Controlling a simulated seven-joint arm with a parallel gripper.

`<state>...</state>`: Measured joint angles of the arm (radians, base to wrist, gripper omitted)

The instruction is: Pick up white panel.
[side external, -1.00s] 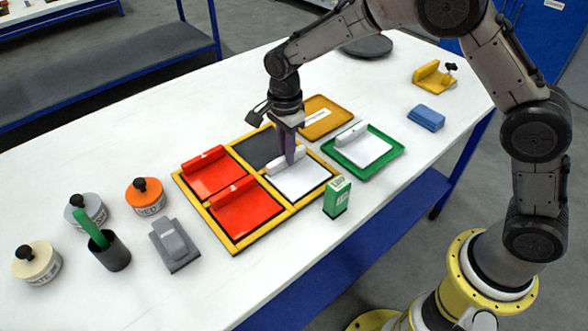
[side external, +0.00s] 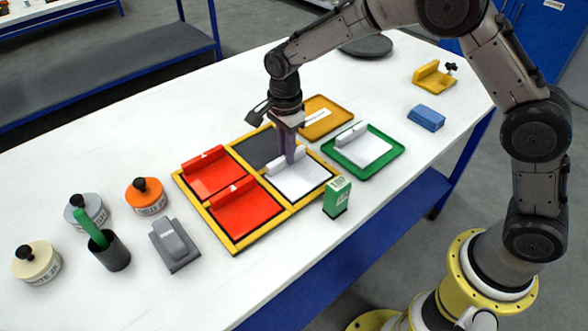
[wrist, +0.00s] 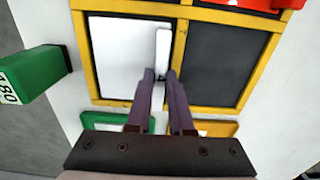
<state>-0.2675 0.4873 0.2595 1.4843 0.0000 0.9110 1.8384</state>
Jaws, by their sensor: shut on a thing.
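A white panel (side external: 298,181) with a raised white handle bar lies flat in the right compartment of the yellow frame (side external: 237,246). It also shows in the wrist view (wrist: 118,58), seated in its compartment. My gripper (side external: 289,160) points down at this panel's handle. A second white panel (side external: 366,149) with a handle lies in the green tray (side external: 398,151).
Two red panels (side external: 244,213) fill the frame's left compartments; the dark compartment (side external: 257,148) is empty. A green box (side external: 337,197) stands close to the frame's right side. An orange tray (side external: 340,117) lies behind. Knobbed weights (side external: 146,197) and a grey block (side external: 174,246) stand left.

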